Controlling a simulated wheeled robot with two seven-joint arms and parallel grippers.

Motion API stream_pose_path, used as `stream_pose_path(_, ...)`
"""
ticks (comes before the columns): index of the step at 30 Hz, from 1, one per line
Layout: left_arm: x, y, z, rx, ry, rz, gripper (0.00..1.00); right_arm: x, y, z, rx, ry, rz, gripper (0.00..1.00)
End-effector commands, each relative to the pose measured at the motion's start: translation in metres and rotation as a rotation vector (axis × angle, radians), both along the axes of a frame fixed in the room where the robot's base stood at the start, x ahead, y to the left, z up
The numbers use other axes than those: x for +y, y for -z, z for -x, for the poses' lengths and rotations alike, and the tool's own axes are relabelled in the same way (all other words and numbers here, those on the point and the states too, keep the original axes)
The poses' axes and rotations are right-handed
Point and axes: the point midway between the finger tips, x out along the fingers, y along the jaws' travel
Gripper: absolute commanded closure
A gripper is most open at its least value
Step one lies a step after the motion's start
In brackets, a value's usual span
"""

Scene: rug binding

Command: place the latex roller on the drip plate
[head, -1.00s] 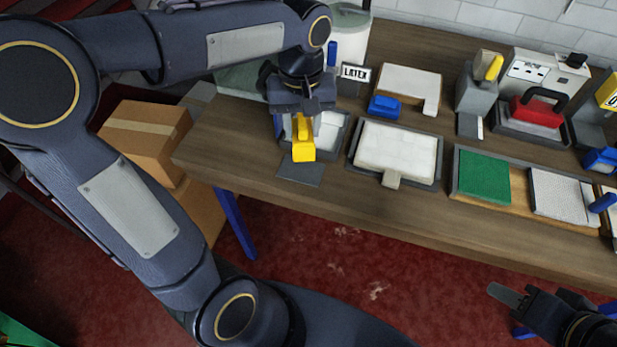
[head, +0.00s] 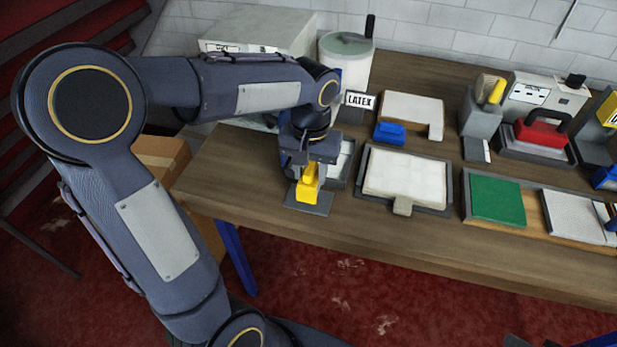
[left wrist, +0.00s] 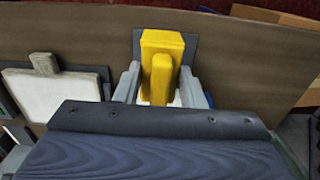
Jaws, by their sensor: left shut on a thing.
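The latex roller, with its yellow handle (head: 307,185), is held in my left gripper (head: 307,178), which is shut on it. The roller is over the drip plate (head: 317,208), a flat dark grey plate on the table in front of the latex tray (head: 340,167). In the left wrist view the yellow handle (left wrist: 162,52) stands between the fingers, with the plate (left wrist: 191,50) showing beside it. I cannot tell whether the roller touches the plate. Only a dark tip of what seems my right gripper (head: 515,341) shows at the bottom edge.
A framed white pad (head: 405,176) lies right of the plate. A blue block (head: 389,133) and the LATEX sign (head: 360,100) stand behind. A green pad (head: 497,200) lies farther right. Bare tabletop (head: 255,165) is left of the tray.

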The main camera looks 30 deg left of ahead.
Motion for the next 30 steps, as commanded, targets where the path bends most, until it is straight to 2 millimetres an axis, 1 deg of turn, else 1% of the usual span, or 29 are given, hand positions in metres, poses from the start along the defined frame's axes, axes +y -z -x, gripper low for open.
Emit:
stream_pose_path(1, 0.003, 0.005, -0.003, 0.001, -0.002, 0.0, 0.85, 0.0, -0.001, 0.0, 0.0, 0.0, 0.0, 0.62)
stream_pose_path(7, 0.01, 0.018, -0.011, 0.0, -0.002, 0.0, 0.85, 0.0, -0.002, 0.0, 0.0, 0.0, 0.0, 0.62)
stream_pose_path(9, 0.014, 0.028, -0.014, 0.002, -0.002, -0.001, 0.85, 0.0, -0.002, 0.0, 0.0, 0.0, 0.0, 0.62)
stream_pose_path(12, 0.013, 0.043, -0.013, 0.002, 0.0, -0.001, 0.85, 0.0, -0.001, 0.0, 0.0, 0.0, 0.0, 0.62)
stream_pose_path(14, 0.012, 0.049, -0.014, 0.0, -0.001, 0.0, 0.85, 0.0, -0.001, 0.0, 0.0, 0.0, 0.0, 0.62)
stream_pose_path(16, 0.012, 0.052, -0.014, -0.001, -0.001, 0.0, 0.85, 0.0, -0.001, 0.0, 0.0, 0.0, 0.0, 0.62)
stream_pose_path(23, 0.012, 0.052, -0.014, -0.002, -0.001, 0.001, 0.85, 0.0, -0.001, 0.0, 0.0, 0.0, 0.0, 0.62)
stream_pose_path(27, 0.012, 0.057, -0.014, -0.002, -0.001, 0.001, 0.85, 0.0, 0.003, 0.0, 0.0, 0.0, 0.0, 0.62)
stream_pose_path(28, 0.012, 0.055, -0.014, -0.001, -0.001, 0.0, 0.6, 0.0, 0.002, 0.0, 0.0, 0.0, 0.0, 0.62)
stream_pose_path(30, 0.012, 0.055, -0.014, -0.001, -0.001, 0.0, 0.51, 0.0, 0.001, 0.0, 0.0, 0.0, 0.0, 0.62)
